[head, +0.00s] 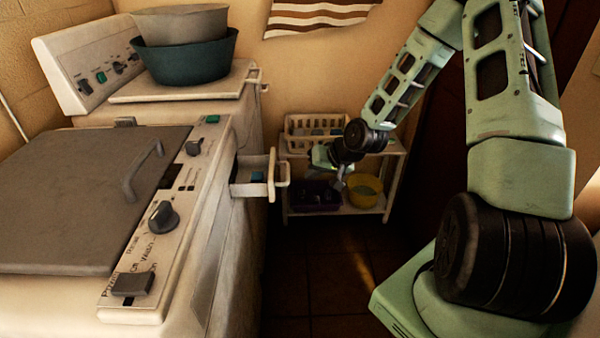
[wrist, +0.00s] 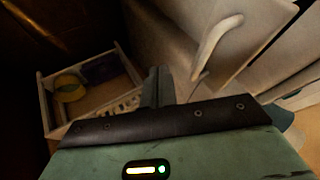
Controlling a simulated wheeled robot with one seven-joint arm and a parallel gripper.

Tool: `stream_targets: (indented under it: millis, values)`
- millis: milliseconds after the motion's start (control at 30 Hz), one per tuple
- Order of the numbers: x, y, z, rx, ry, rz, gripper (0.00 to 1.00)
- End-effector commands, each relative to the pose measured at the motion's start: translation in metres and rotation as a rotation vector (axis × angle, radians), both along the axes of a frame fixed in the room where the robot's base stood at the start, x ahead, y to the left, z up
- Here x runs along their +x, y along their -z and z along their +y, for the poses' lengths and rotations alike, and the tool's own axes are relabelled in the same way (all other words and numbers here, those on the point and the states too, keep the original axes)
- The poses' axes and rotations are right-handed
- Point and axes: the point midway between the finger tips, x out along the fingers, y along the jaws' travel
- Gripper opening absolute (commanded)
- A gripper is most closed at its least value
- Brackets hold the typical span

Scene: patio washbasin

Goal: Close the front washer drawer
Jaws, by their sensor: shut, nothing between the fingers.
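The front washer (head: 185,205) stands at the left, its grey lid down. Its small white drawer (head: 271,172) is pulled out from the right side of the control panel, with a handle on its outer end. Something blue shows inside. My gripper (head: 338,184) is to the right of the drawer, apart from it, in front of the shelf. In the wrist view the fingers (wrist: 158,86) are together and empty. A pale curved handle (wrist: 216,46), which looks like the drawer's, is above and right of the fingertips there.
A white shelf (head: 285,198) at the back holds a white basket (head: 305,128), a yellow bowl (head: 362,188) and a purple bin (head: 315,196). A second machine behind carries stacked basins (head: 190,62). Floor (head: 320,285) between washer and my base is clear.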

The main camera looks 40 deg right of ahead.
Motion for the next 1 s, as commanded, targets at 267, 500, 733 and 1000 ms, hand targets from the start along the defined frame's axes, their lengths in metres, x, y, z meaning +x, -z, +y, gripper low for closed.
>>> stream_targets:
  millis: [267, 500, 733, 1000]
  values:
    - [0.017, -0.01, 0.027, -0.001, -0.004, 0.0, 0.0]
    - [0.02, -0.01, 0.032, -0.001, -0.002, 0.0, 0.0]
    - [0.02, -0.01, 0.032, -0.001, -0.002, 0.0, 0.0]
    - [0.041, -0.009, 0.064, -0.003, -0.008, -0.003, 0.0]
